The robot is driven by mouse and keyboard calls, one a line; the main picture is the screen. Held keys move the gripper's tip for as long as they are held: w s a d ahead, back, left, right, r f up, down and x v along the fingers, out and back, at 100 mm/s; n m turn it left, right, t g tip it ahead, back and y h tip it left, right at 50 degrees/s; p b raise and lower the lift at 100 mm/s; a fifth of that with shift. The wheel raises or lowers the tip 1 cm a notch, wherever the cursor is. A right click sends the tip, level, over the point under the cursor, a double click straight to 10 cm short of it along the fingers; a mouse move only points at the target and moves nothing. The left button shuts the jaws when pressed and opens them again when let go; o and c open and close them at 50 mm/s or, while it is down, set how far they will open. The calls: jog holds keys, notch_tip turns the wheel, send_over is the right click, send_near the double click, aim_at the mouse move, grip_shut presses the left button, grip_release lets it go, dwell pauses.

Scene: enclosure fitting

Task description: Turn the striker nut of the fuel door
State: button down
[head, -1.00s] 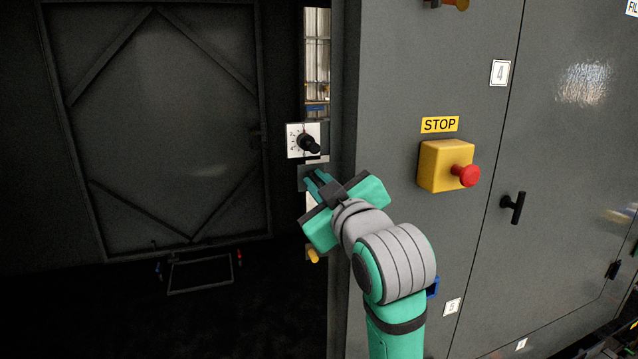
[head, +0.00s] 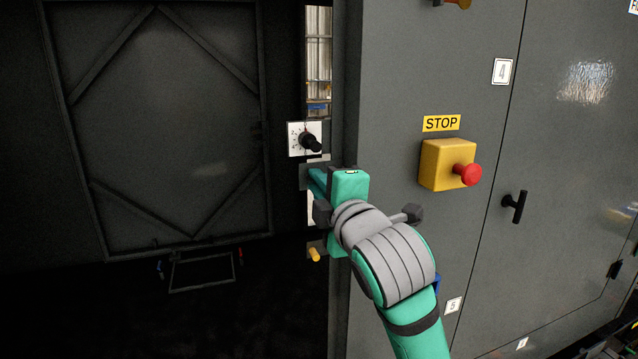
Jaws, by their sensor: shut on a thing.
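My gripper (head: 318,182) is at the narrow edge of the grey enclosure, just below a white dial plate with a black knob (head: 309,141). Its green jaws point left and away, toward a small grey plate (head: 304,176) on that edge. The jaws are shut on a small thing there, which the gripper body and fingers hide. The striker nut itself cannot be made out. The dark door panel (head: 165,120) with diagonal braces stands to the left, apart from the gripper.
A yellow stop box (head: 445,165) with a red button (head: 467,175) sticks out to the right of my wrist. A black door handle (head: 515,206) is farther right. A yellow peg (head: 314,254) sits below the gripper. The space at lower left is dark and open.

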jog(key=n, duration=0.6)
jog(key=shift+f, duration=0.2)
jog(key=shift+n, duration=0.4)
jog(key=c, duration=1.9)
grip_release()
jog(key=shift+o, duration=0.2)
jog(key=v, duration=1)
jog(key=shift+s+d, duration=0.15)
jog(key=shift+s, duration=0.25)
